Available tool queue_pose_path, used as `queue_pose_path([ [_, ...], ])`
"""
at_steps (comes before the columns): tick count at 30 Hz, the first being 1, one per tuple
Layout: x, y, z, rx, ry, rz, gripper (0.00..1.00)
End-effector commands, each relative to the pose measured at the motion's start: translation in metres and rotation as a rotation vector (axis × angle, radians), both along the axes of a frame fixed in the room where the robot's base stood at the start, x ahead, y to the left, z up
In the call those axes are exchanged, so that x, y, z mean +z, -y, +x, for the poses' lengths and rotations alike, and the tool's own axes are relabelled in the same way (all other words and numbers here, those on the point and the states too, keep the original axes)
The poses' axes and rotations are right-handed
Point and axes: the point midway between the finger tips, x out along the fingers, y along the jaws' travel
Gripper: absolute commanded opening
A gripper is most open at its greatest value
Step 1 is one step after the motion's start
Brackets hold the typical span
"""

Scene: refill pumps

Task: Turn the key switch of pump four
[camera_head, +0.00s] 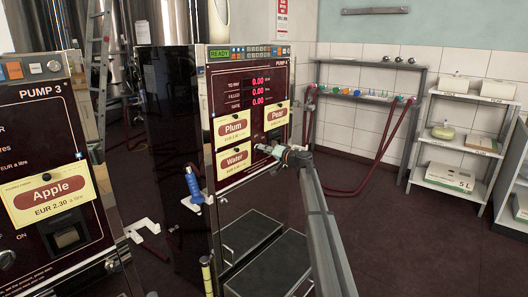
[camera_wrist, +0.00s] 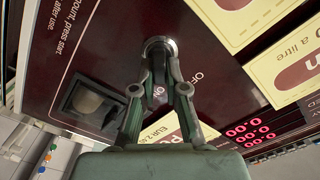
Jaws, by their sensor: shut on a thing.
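Pump four (camera_head: 222,90), labelled PUMP 4, stands mid-frame in the head view with a dark red front panel. In the wrist view its key switch (camera_wrist: 160,42) is a round metal collar on the panel, beside white OFF and ON markings. My gripper (camera_wrist: 159,66) has both fingers closed in on the key at the collar; the fingertips hide much of the key. In the head view my gripper (camera_head: 276,151) reaches the panel just right of the yellow Water card (camera_head: 233,160), and the switch is hidden behind it. The key's exact angle is hard to tell.
Pump 3 (camera_head: 40,93) with its Apple card stands close at the left. A blue-handled nozzle (camera_head: 194,185) hangs on pump four's side. A dark square recess (camera_wrist: 92,103) lies beside the switch.

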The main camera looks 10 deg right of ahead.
Motion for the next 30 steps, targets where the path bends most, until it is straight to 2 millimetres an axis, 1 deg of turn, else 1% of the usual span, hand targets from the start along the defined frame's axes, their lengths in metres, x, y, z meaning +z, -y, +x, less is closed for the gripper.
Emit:
queue_pose_path([
  [6, -0.0005, 0.0005, 0.0008, 0.000, -0.092, 0.103, 0.00],
  [12, -0.0010, 0.0007, 0.0010, 0.000, -0.141, 0.159, 0.00],
  [29, -0.0012, 0.0007, 0.0012, 0.001, -0.163, 0.184, 0.00],
  [30, -0.0012, 0.0007, 0.0012, 0.001, -0.163, 0.184, 0.23],
])
